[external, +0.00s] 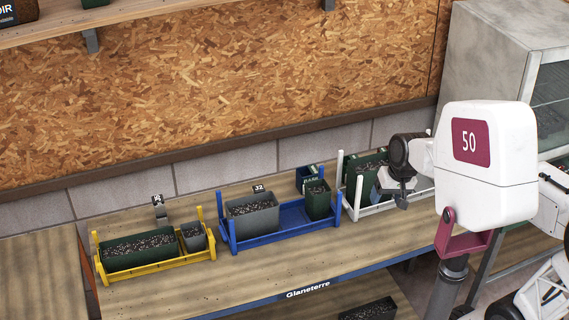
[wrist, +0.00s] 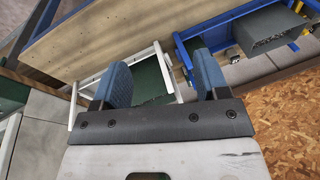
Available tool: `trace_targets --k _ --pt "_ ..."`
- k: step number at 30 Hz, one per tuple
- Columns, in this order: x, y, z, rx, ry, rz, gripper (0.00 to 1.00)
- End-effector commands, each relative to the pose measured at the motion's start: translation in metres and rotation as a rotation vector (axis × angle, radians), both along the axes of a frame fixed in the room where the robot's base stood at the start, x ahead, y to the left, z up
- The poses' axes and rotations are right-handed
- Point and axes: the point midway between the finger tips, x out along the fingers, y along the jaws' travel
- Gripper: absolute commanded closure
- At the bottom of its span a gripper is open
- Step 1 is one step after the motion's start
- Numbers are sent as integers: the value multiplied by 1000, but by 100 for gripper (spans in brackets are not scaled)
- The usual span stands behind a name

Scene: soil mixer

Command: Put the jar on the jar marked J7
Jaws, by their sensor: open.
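No label that I can read as J7 shows. A grey soil-filled jar (external: 254,217) with a J2 tag (external: 258,188) stands in the blue rack (external: 290,235). Beside it is a green jar marked BASIL (external: 318,203), with a dark blue container (external: 304,176) behind it. The yellow rack (external: 160,266) holds a long green planter (external: 137,258) and a small grey pot (external: 195,240); a tag (external: 158,199) behind them is unreadable. My gripper (external: 390,193) is open over the white rack (external: 372,209), above its green container (external: 362,163). Its blue fingers (wrist: 160,65) straddle part of this container in the wrist view, apparently without holding it.
The racks stand on a wooden bench (external: 240,277) against a block wall. A shelf (external: 120,14) hangs above. A grey cabinet (external: 490,50) stands at the right. The front strip of the bench is clear. A dark soil tray (external: 370,310) lies below the bench.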

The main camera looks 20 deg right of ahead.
Motion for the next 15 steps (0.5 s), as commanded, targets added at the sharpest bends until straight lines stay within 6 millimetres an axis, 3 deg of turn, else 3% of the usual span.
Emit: trace_targets --k 3,6,15 --pt "-31 -22 -6 -85 -32 58 32" --pt "-50 -36 -11 -144 -47 101 32" --pt "-72 -51 -18 -215 -62 152 32"
